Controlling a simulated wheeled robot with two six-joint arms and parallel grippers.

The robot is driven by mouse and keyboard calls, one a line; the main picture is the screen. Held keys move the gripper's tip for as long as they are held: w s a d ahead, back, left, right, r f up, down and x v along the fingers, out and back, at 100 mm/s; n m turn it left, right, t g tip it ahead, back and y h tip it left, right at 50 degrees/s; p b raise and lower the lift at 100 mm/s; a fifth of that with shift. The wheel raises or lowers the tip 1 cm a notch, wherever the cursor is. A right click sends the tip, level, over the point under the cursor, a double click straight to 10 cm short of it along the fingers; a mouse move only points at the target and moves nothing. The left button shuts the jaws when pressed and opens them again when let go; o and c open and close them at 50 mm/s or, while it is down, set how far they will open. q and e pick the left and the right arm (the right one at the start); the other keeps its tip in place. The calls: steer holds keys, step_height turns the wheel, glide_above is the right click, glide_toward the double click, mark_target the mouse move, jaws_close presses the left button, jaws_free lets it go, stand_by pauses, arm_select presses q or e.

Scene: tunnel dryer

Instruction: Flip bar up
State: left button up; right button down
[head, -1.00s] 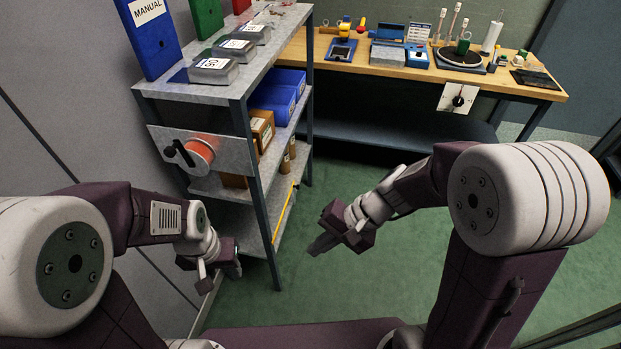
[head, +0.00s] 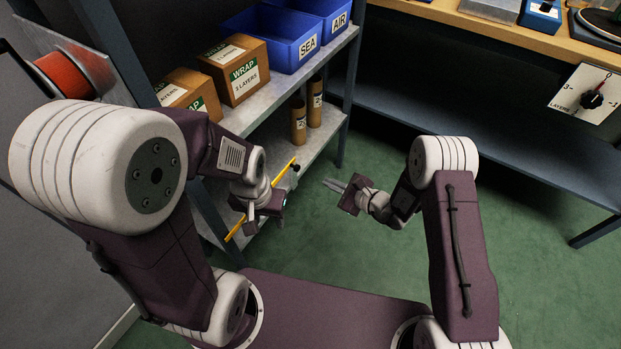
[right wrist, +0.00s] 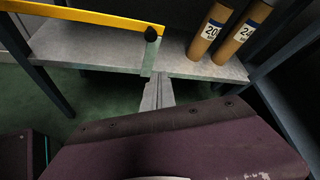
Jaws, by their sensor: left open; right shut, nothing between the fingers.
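The yellow bar (head: 284,173) runs along the front of the shelf unit's lower shelf, about level, with a black knob (head: 295,168) at its far right end. My left gripper (head: 268,214) is in front of the bar, hiding its middle, and is open; whether it touches the bar cannot be told. My right gripper (head: 332,185) is shut and empty, pointing left toward the shelf, to the right of the knob. In the right wrist view the yellow bar (right wrist: 80,17) ends at the knob (right wrist: 151,34), and the shut fingers (right wrist: 157,92) are just below the knob and its bracket.
Two cardboard tubes (right wrist: 207,33) stand on the lower shelf (right wrist: 195,67) beyond the knob. WRAP boxes (head: 234,70) and blue bins (head: 285,37) sit on the shelf above. A workbench with a dial plate (head: 588,93) is at the right. Green floor is clear between.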

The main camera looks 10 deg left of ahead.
arm_select(q)
steer(key=shift+w+d+f, duration=0.1)
steer(key=shift+f, duration=0.25)
arm_select(e)
steer(key=shift+f, duration=0.45)
steer(key=shift+a, duration=0.1)
steer(key=b+x, duration=0.4)
steer(key=x, duration=0.5)
arm_select(q)
step_height(320, 180, down, 4)
steer(key=shift+f, duration=0.2)
arm_select(e)
steer(key=a+r, duration=0.1)
steer(key=s+a+r, duration=0.1)
steer(key=r, duration=0.1)
steer(key=shift+r, duration=0.1)
